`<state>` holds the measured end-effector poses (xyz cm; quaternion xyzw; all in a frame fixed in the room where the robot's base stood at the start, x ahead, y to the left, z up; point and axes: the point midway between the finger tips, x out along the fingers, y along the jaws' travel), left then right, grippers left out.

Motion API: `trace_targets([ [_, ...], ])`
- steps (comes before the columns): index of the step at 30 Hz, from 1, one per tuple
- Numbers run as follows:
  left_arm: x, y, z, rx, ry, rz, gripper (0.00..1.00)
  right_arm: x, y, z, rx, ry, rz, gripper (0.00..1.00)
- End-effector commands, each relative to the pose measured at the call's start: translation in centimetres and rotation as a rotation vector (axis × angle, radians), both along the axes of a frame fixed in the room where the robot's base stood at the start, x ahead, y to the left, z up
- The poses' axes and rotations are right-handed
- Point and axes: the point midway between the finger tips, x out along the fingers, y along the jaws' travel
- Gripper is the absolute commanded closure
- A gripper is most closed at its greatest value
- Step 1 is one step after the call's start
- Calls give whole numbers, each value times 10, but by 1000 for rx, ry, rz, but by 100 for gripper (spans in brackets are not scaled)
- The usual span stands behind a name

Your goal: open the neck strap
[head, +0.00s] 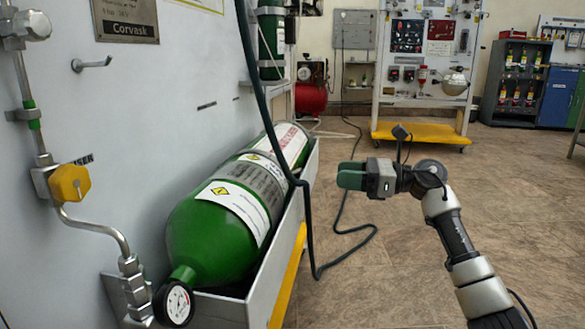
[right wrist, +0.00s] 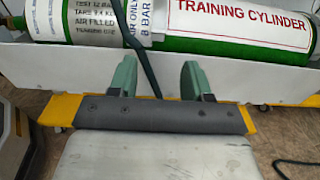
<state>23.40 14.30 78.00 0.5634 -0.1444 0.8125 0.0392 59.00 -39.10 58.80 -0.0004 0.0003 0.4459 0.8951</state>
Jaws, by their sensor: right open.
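My right gripper (head: 352,176) is open, right of the tray and well short of the upright cylinder. It also shows in the right wrist view (right wrist: 158,80), fingers apart. My left gripper is out of view.
A dark hose (head: 262,95) hangs in front of the lying cylinder and loops onto the floor; in the right wrist view it passes between the fingers. A gauge (head: 175,304) sits at the near end. The tiled floor on the right is open.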

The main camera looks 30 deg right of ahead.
Motion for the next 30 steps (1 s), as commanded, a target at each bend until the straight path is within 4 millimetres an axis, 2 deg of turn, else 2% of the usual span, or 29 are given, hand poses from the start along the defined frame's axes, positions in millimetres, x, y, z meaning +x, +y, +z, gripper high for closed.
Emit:
trace_targets([
  [15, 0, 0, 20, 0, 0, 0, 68, 53, 70, 1, 4, 1, 1, 51],
  [21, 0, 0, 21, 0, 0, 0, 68, 62, 82, 0, 1, 2, 0, 51],
  [30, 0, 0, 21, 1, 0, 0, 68, 63, 83, 0, 1, 2, 0, 53],
])
